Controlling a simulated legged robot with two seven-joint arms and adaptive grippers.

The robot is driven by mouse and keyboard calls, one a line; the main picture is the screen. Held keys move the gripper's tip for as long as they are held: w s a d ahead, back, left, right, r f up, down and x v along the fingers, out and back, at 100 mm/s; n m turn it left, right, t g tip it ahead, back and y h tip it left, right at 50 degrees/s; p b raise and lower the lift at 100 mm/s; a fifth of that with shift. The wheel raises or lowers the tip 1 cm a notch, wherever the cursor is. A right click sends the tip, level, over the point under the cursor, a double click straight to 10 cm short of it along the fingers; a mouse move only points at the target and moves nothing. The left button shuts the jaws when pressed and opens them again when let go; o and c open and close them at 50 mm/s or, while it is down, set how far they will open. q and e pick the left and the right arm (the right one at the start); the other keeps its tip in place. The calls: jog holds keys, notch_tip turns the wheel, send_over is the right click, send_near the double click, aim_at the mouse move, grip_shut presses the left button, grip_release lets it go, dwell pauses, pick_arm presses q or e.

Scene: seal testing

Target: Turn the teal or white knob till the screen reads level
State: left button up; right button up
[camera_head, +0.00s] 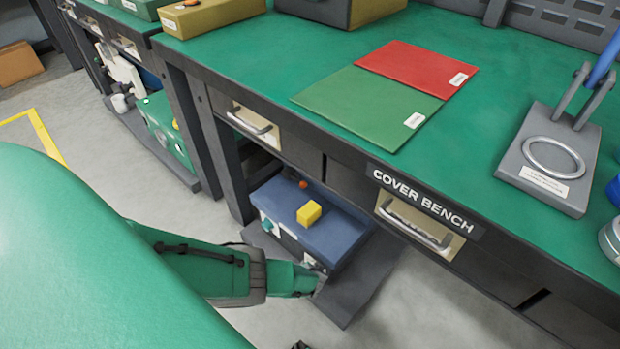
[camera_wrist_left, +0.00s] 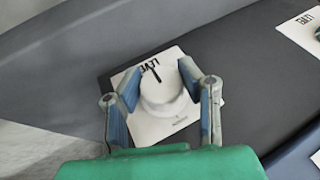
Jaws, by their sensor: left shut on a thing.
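The white knob (camera_wrist_left: 162,94) stands on a pale plate (camera_wrist_left: 144,131) in the left wrist view. A dark pointer line shows near the plate's upper edge, beside letters that look like "LEVEL". My left gripper (camera_wrist_left: 160,76) has its blue-padded fingers on both sides of the knob and is shut on it. In the head view my left gripper (camera_head: 314,272) is at the near face of the blue unit (camera_head: 335,237) under the bench, partly hiding it. The teal knob (camera_head: 267,225) is on the unit's left part. No screen reading is legible. My right gripper is not in view.
The unit sits on a low dark shelf (camera_head: 352,290) below the green-topped cover bench (camera_head: 350,35), with a yellow block (camera_head: 309,213) on top. Bench legs and drawer handles (camera_head: 415,227) are close above. Grey floor (camera_head: 120,165) is open to the left.

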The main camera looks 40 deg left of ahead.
pick_arm(q)
jog(key=shift+d, duration=0.1)
dwell(0.5)
jog(key=o, duration=1.2)
jog(key=shift+r, duration=0.1)
